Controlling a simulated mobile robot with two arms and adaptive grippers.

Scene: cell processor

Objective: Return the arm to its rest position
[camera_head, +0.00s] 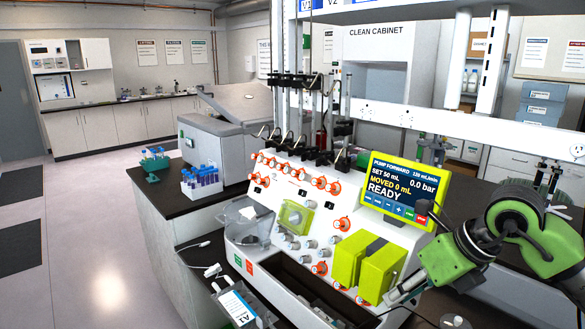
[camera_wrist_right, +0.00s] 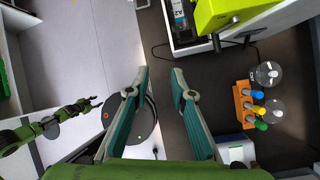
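My right arm, green and dark grey, comes in from the right in the head view, in front of the cell processor (camera_head: 290,240). Its gripper (camera_head: 398,294) points down and left near the processor's front right; the fingers are small there. In the right wrist view my right gripper (camera_wrist_right: 160,72) has its two teal fingers apart, with nothing between them, above the dark worktop edge and the floor. My left arm is outside the head view. A green arm with a dark gripper (camera_wrist_right: 82,107) shows at the left of the right wrist view, too small to tell its finger state.
A yellow-framed pump screen (camera_head: 405,188) reads READY. A yellow-green block (camera_head: 368,262) sits on the processor. In the right wrist view an orange rack (camera_wrist_right: 243,104) with coloured caps stands on the worktop beside clear round vessels (camera_wrist_right: 268,74). Open floor (camera_head: 95,240) lies at left.

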